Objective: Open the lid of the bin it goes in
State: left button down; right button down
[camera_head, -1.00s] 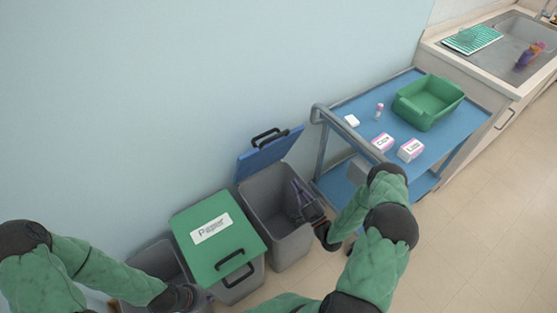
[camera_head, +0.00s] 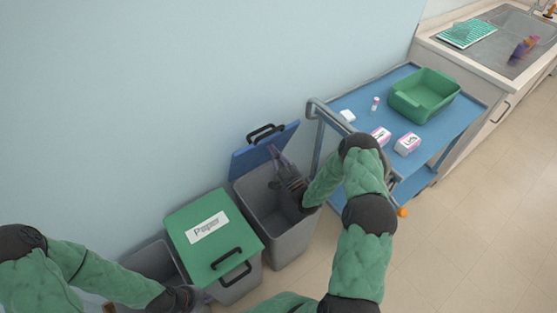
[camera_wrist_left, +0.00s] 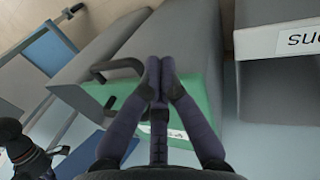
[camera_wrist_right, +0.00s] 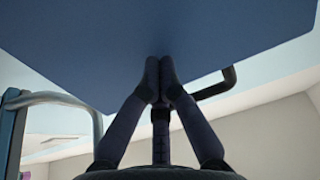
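Three grey bins stand along the wall. The right bin (camera_head: 285,240) has its blue lid (camera_head: 245,161) raised and tilted back towards the wall. My right gripper (camera_head: 274,152) is over this bin's opening, its fingertips together at the inner side of the blue lid. In the right wrist view the lid (camera_wrist_right: 210,35) spreads above the closed fingertips (camera_wrist_right: 159,68), with nothing visible between them. The middle bin's green lid (camera_head: 205,257), labelled Paper, is down. My left gripper (camera_wrist_left: 157,70) has its fingertips together near the green lid's black handle (camera_wrist_left: 95,82).
The left bin (camera_head: 152,262) is open, partly hidden by my left arm. A blue cart (camera_head: 435,133) with a green tub (camera_head: 426,105) and small boxes (camera_head: 407,144) stands right of the bins. A sink counter (camera_head: 470,60) is beyond. The floor at right is clear.

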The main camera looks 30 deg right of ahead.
aim_at(269, 143)
jog(key=shift+w+r, duration=0.1)
jog(key=shift+w, duration=0.1)
jog(key=shift+w+r, duration=0.2)
jog(key=shift+w+a+r+g+p, duration=0.1)
jog(key=shift+w+r+g+p, duration=0.1)
jog(key=shift+w+r+p, duration=0.25)
jog(key=shift+w+a+r+g+p, duration=0.1)
jog(key=shift+w+r+g+p, duration=0.15)
jog(key=shift+w, duration=0.35)
jog(key=x, duration=0.2)
jog(key=b+x, duration=0.1)
jog(key=shift+w+a+f, duration=0.1)
jog(key=shift+w, duration=0.35)
jog(key=shift+w+g, duration=0.2)
jog(key=shift+g, duration=0.05)
